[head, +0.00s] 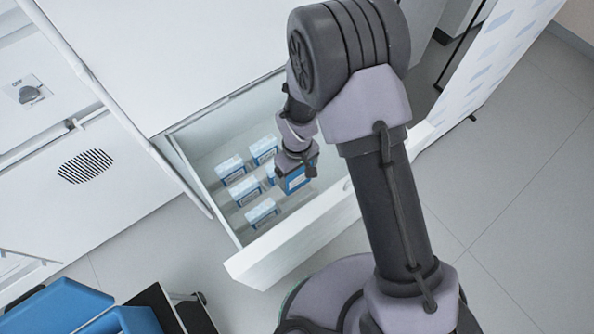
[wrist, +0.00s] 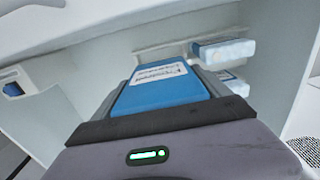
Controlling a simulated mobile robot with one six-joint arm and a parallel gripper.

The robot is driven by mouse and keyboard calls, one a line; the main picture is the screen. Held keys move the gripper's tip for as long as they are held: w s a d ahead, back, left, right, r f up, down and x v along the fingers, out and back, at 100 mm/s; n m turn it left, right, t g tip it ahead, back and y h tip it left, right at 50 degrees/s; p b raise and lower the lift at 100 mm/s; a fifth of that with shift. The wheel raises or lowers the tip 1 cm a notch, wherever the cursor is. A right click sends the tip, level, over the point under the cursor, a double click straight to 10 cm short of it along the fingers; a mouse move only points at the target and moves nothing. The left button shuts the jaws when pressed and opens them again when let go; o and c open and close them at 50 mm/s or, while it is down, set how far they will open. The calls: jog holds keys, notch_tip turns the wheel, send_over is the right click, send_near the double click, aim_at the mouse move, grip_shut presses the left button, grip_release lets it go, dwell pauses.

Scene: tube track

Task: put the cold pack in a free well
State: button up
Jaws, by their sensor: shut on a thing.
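My gripper (head: 298,165) is shut on a blue cold pack (head: 296,183) inside the open drawer's outline, towards its right end. In the wrist view the held cold pack (wrist: 163,90) fills the middle, with a white printed label on its blue face. The open drawer (head: 305,238) has pale walls and holds several white-and-blue packs, among them one at the upper left (head: 230,167) and one near the front (head: 262,213). The held pack's lower end and the well beneath it are hidden, so I cannot tell whether it is seated.
The white cabinet top (head: 190,50) lies above the drawer. A white door-like panel (head: 490,70) stands to the right. A blue container (head: 60,305) is at the lower left. Grey floor is clear on the right. Other packs (wrist: 224,52) stand close to the held one.

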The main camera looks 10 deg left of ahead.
jog(key=shift+f+b, duration=1.35)
jog(key=shift+f, duration=0.55)
jog(key=shift+f, duration=1.7)
jog(key=shift+f, duration=0.1)
jog(key=shift+f, duration=1.2)
jog(key=shift+f, duration=1.4)
